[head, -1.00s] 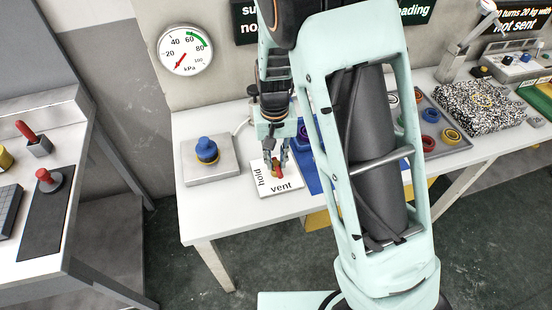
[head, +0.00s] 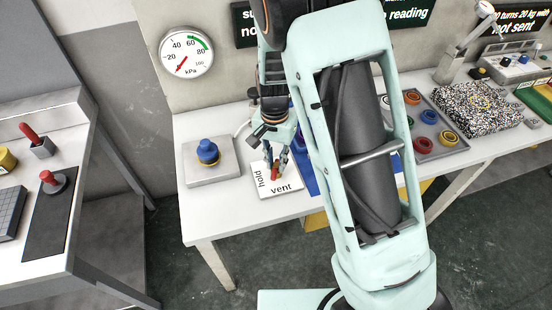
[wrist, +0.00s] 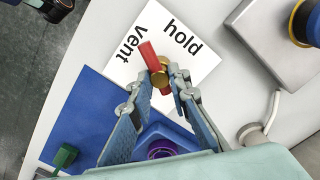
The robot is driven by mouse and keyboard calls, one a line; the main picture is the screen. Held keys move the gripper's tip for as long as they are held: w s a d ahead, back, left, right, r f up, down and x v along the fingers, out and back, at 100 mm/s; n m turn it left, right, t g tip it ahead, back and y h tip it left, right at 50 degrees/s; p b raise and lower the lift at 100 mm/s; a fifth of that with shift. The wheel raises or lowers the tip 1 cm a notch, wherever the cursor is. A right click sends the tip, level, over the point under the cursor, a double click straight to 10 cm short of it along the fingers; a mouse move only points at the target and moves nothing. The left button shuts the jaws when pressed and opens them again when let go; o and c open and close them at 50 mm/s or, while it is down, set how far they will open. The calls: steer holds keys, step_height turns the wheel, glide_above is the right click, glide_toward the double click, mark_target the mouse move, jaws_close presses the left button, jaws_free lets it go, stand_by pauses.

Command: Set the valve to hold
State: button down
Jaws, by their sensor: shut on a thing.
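The valve has a red handle (wrist: 150,58) and a brass body (wrist: 160,76) on a white card (wrist: 200,66) marked "hold" and "vent". In the wrist view the handle points up-left between the two words, its tip nearer "vent". The valve (head: 275,172) also shows in the head view, partly covered by my fingers. My gripper (wrist: 164,84) has its fingers on both sides of the handle's near end, shut on it; it also shows in the head view (head: 277,169). The gauge (head: 186,53) on the wall marks kPa, and its red needle points low left.
A blue knob (head: 207,148) on a grey plate (head: 190,174) stands left of the card. A blue mat (wrist: 80,112) lies beside the card, with a purple ring (wrist: 160,148) and a green block (wrist: 66,155). A tray (head: 425,152) of rings is farther right.

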mark_target(276, 164)
steer(key=m+p, duration=0.2)
steer(key=m, duration=0.4)
steer(key=shift+r+p, duration=0.1)
steer(key=shift+p, duration=0.2)
steer(key=m+p, duration=0.2)
steer(key=m, duration=0.4)
steer(key=shift+p, duration=0.35)
steer(key=shift+m, duration=0.3)
steer(key=c, duration=1.8)
jaws_free()
step_height(276, 164, up, 12)
steer(key=shift+w+f, duration=0.1)
steer(key=shift+w, duration=0.05)
